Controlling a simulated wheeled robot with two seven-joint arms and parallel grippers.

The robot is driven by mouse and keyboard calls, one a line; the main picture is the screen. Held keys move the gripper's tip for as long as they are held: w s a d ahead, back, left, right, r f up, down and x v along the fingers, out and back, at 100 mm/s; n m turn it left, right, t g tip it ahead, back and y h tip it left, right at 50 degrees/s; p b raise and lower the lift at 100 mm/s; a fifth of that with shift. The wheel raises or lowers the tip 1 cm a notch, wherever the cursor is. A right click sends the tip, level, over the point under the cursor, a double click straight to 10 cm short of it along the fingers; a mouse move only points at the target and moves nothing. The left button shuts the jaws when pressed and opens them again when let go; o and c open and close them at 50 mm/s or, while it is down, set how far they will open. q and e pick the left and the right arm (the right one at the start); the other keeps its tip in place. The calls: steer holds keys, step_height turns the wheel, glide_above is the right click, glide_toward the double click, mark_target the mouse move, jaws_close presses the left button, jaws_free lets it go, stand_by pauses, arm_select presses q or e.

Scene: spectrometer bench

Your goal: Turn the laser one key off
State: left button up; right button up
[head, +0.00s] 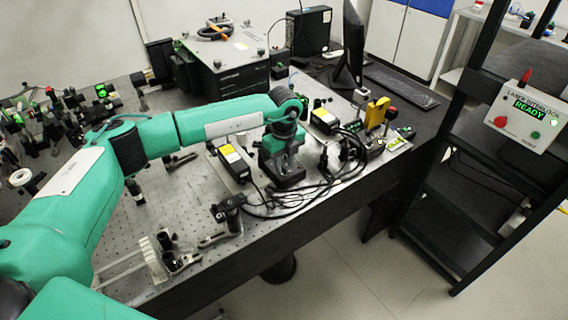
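Two dark boxes with yellow and white labels sit on the perforated optical bench (205,205): a near box (234,163) left of my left gripper, and a far box (324,118) to its right. They look like laser units or their supplies; which is laser one I cannot tell. No key can be made out. My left gripper (285,180) points down over the bench, just right of the near box and by black cables. Its fingertips are not distinguishable, so its opening is unclear. My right gripper is out of view.
Black cables (325,180) loop right of my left gripper. An interlock panel (527,117) reading READY hangs on the black rack at right. A yellow part (376,111), monitor (352,45) and keyboard (402,88) stand farther back. Optics mounts (228,212) stand near the front edge.

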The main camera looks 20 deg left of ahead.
mark_target(284, 167)
arm_select(q)
step_height(284, 167, up, 13)
steer(key=b, duration=0.3)
stand_by(0.4)
